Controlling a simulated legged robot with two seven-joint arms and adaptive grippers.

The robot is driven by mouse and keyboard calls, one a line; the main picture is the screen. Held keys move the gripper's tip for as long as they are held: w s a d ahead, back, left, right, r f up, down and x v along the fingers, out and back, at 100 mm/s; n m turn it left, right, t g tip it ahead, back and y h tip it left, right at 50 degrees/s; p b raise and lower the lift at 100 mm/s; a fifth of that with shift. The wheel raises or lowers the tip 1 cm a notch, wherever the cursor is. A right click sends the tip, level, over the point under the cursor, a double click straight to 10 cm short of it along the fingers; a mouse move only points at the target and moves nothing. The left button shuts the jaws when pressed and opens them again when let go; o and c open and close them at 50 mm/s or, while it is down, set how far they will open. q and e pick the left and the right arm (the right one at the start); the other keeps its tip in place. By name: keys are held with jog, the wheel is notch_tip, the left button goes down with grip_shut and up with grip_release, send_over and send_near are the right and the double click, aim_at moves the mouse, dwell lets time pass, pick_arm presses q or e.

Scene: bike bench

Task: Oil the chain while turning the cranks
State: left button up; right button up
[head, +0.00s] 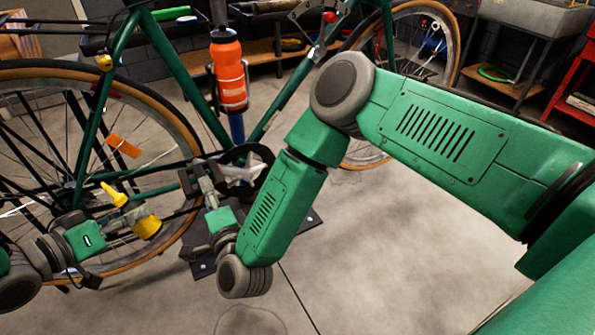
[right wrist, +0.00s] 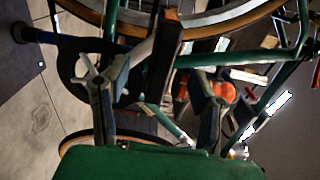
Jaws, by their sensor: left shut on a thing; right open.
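The yellow oil bottle (head: 147,228), with a yellow nozzle (head: 114,194), is in my left gripper (head: 132,214), which is shut on it beside the rear wheel. My right gripper (head: 197,175) is open at the crank area. In the right wrist view its two fingers (right wrist: 160,78) stand apart, with a dark bar, apparently a pedal (right wrist: 165,50), between them; contact cannot be told. The dark chainring (head: 258,158) and pale crank spider (head: 240,173) show just right of this gripper. The chain itself is too thin and dark to make out clearly.
The green bike frame (head: 165,60) spans the left and middle, with an orange bottle (head: 228,68) on it. The rear wheel (head: 185,130) is close to my left gripper. A dark stand base (head: 300,222) is on the floor. A workbench (head: 540,15) stands back right.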

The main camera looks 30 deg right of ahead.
aim_at(117, 205)
jog(key=shift+s, duration=3)
